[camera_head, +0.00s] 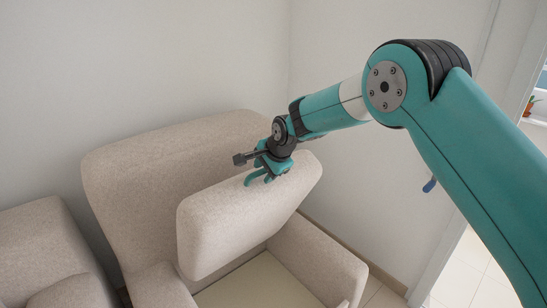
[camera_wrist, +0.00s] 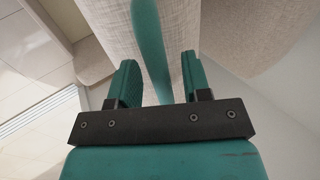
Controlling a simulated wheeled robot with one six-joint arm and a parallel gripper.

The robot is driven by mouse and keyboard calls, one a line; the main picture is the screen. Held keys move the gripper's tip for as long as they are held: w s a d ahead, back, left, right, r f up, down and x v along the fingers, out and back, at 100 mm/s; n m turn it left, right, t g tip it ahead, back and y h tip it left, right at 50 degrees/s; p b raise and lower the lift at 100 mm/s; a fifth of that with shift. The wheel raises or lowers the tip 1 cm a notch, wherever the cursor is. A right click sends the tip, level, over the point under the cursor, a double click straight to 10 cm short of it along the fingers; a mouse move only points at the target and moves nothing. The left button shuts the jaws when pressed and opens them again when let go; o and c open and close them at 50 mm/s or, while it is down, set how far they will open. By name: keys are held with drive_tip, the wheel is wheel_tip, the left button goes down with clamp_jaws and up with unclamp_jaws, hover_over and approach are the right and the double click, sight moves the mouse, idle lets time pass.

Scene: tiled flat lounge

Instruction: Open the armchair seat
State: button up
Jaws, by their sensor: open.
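The beige armchair (camera_head: 130,170) stands against the wall in the head view. Its seat (camera_head: 230,220) is swung up and tilted steeply, with a pale inner base (camera_head: 250,280) showing below it. My gripper (camera_head: 258,180) is at the upper edge of the raised seat, in front of the backrest. In the wrist view my gripper (camera_wrist: 158,70) has its two teal fingers apart, with a teal bar between them. Light woven fabric of the seat (camera_wrist: 110,25) lies just beyond the fingers. Whether they touch it I cannot tell.
Another beige seat (camera_head: 45,250) stands close on the left. The armchair's right armrest (camera_head: 315,260) is beside the opening. White walls (camera_head: 200,60) close in behind. Tiled floor (camera_head: 470,270) is clear at the right, near a doorway.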

drive_tip(key=b+v, duration=0.2)
drive_tip(key=v, duration=1.4)
drive_tip(key=shift+s+r, duration=0.3)
drive_tip(key=shift+r, duration=0.05)
drive_tip(key=s+d+n+g, duration=0.2)
drive_tip(key=s+n, duration=0.7)
drive_tip(key=s, duration=0.9)
drive_tip(key=s+d+f+n+g, duration=0.1)
drive_tip(key=s+d+n+g, duration=0.2)
drive_tip(key=s+n, duration=0.6)
drive_tip(key=s+d, duration=0.2)
drive_tip(key=s, duration=0.6)
drive_tip(key=shift+s+d+f+y, duration=0.2)
drive_tip(key=shift+s+f+y, duration=0.1)
drive_tip(key=shift+s, duration=0.1)
